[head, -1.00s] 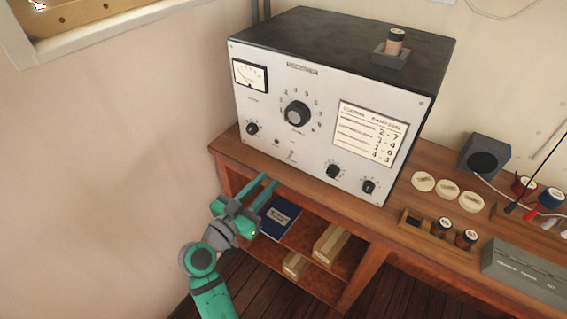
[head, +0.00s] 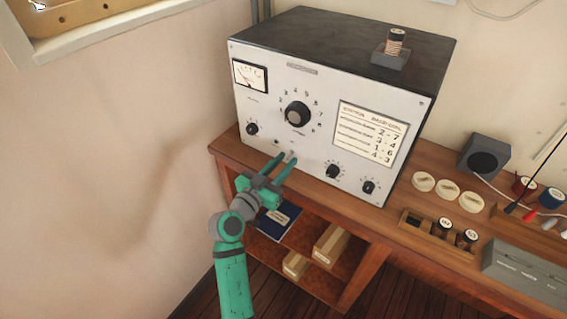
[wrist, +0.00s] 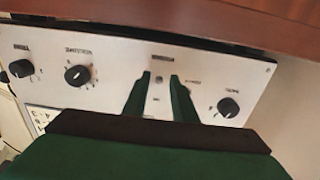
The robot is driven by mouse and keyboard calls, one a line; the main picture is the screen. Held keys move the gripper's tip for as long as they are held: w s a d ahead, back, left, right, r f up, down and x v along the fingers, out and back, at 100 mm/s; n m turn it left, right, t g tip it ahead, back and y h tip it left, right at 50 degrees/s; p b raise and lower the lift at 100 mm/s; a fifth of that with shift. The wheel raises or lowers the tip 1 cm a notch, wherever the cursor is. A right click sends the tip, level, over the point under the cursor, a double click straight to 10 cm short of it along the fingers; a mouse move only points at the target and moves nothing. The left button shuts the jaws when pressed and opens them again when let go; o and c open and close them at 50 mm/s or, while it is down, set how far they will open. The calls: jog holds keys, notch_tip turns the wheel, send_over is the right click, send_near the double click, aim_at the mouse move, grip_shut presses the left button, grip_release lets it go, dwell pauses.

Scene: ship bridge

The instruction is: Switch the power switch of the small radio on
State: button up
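The small radio (head: 320,135) is a white-fronted box with a dark top on a wooden bench. Its front carries a dial, a meter, black knobs and a label card. The power switch (head: 291,155) looks like a small toggle low on the front panel. My gripper (head: 285,160) is open, its fingertips at the panel on either side of the switch. In the wrist view, the switch (wrist: 158,80) shows small between the two green fingers. I cannot tell which way it is set or whether the fingers touch it.
Black knobs (head: 333,171) sit to the right of my fingers and another knob (head: 252,128) to the left. The bench edge (head: 240,157) runs just below the panel, with a shelf holding a blue book (head: 281,222) and boxes under it. The wall is close on the left.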

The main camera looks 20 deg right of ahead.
aim_at(290, 154)
grip_shut()
jog(key=shift+r, duration=0.1)
notch_tip(290, 154, up, 2)
jog(key=g+y, duration=0.3)
jog(key=y, duration=0.1)
jog(key=shift+r, duration=0.1)
jog(key=g+y, duration=0.1)
jog(key=r+g+y, duration=0.1)
jog(key=shift+w+d+r+y, duration=0.1)
jog(key=shift+w+d+y, duration=0.05)
jog(key=shift+w+y, duration=0.15)
jog(key=shift+d+r+g+y, duration=0.1)
jog(key=shift+d+g+y, duration=0.05)
jog(key=shift+g+y, duration=0.3)
